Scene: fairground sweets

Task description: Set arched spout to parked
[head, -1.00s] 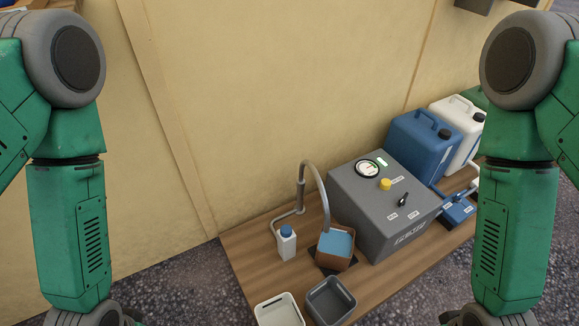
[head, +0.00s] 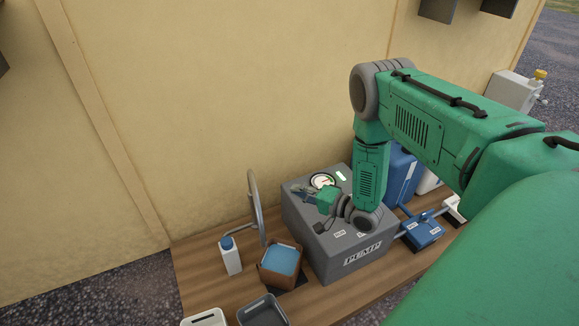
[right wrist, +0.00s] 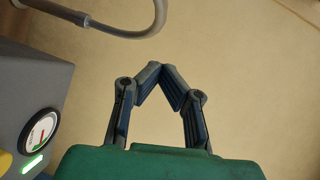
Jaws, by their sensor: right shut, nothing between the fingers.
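The arched spout (head: 251,190) is a thin grey bent tube standing left of the grey pump box (head: 325,255). In the right wrist view its curved tube (right wrist: 110,32) crosses the top, apart from my fingers. Which way its outlet points is hard to tell in the head view. My right gripper (head: 298,189) is above the pump box's left part, right of the spout. In the right wrist view the gripper (right wrist: 161,85) has its fingertips together with nothing between them. My left gripper is out of view.
A brown container with blue contents (head: 284,260) and a white bottle with a blue cap (head: 231,260) stand left of the pump. Trays (head: 262,312) lie in front. Blue and white jugs (head: 400,175) stand behind my right arm. The wall (head: 200,90) is close behind.

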